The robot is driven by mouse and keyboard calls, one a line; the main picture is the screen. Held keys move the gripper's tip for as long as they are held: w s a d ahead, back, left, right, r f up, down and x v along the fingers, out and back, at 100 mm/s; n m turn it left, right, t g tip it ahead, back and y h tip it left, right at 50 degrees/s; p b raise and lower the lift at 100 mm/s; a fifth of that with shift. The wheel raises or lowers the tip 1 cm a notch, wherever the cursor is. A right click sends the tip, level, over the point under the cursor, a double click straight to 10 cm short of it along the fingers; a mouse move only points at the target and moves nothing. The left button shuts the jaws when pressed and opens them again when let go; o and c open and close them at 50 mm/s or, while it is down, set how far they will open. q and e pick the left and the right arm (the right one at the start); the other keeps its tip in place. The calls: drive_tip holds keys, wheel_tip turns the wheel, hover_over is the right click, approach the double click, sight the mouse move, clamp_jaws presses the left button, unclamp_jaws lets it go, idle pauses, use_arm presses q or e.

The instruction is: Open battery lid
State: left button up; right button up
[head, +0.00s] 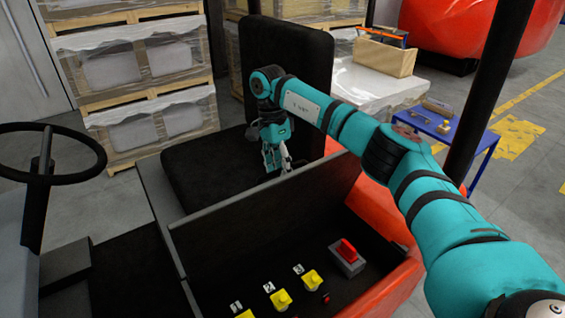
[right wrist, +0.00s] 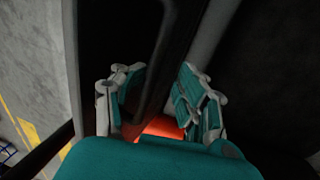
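The battery lid (head: 262,212) looks like the dark panel standing raised along the seat side of the battery compartment (head: 340,222). The compartment shows open, with its inside in view. My right gripper (head: 280,160) points down at the lid's upper edge, on the seat side, and its tips are partly hidden there. In the right wrist view my right gripper (right wrist: 158,98) has its fingers spread apart. A dark panel edge (right wrist: 168,62), likely the lid's, runs between them; I cannot tell whether either finger touches it. My left gripper is not in view.
Inside the compartment are yellow knobs (head: 281,299) numbered 1 to 3 and a red switch (head: 346,251). The black seat (head: 288,75) stands behind my gripper. A steering wheel (head: 50,178) is at left. A dark post (head: 490,85) rises at right, near a blue table (head: 440,125).

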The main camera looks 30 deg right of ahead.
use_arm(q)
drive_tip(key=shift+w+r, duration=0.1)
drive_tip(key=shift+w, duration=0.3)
use_arm(e)
wheel_tip(320, 180, up, 12)
drive_tip(key=w, duration=0.2)
drive_tip(key=shift+w+r, duration=0.15)
drive_tip(key=shift+w, duration=0.05)
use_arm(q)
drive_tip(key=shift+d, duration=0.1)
use_arm(e)
drive_tip(key=shift+s, duration=0.1)
idle(0.5)
